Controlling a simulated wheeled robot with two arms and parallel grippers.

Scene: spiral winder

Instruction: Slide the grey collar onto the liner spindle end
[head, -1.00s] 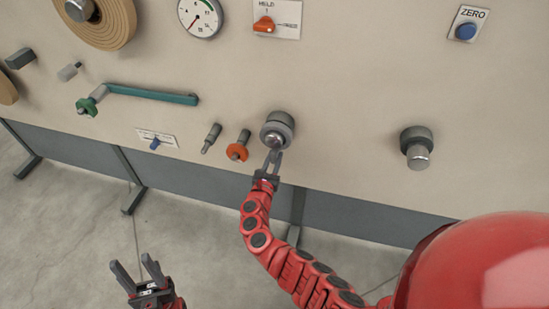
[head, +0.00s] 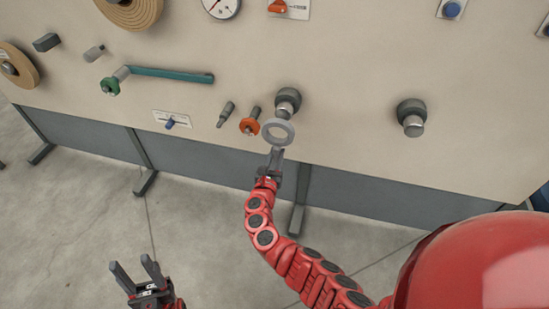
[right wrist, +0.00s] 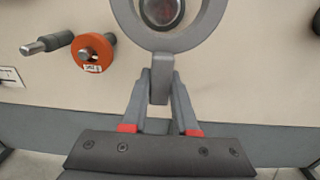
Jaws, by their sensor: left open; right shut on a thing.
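The grey collar (head: 265,132) is a flat ring with a short tab. My right gripper (head: 276,158) is shut on the tab, which shows between the fingers in the right wrist view (right wrist: 161,86). The collar stands in front of and slightly below a grey spindle end (head: 289,97) with a metal tip, apart from it in the head view. In the right wrist view that tip (right wrist: 161,9) shows through the hole of the ring (right wrist: 198,30). A second such spindle end (head: 411,113) is bare, further right. Which is the liner spindle I cannot tell. My left gripper (head: 130,264) is open and empty, low at left.
An orange collar on a thin peg (head: 249,125) and a grey peg (head: 226,113) are close left of the held ring. A teal crank arm (head: 172,75), a small blue switch (head: 170,123) and tan rolls (head: 130,10) are further left. The panel between both spindle ends is clear.

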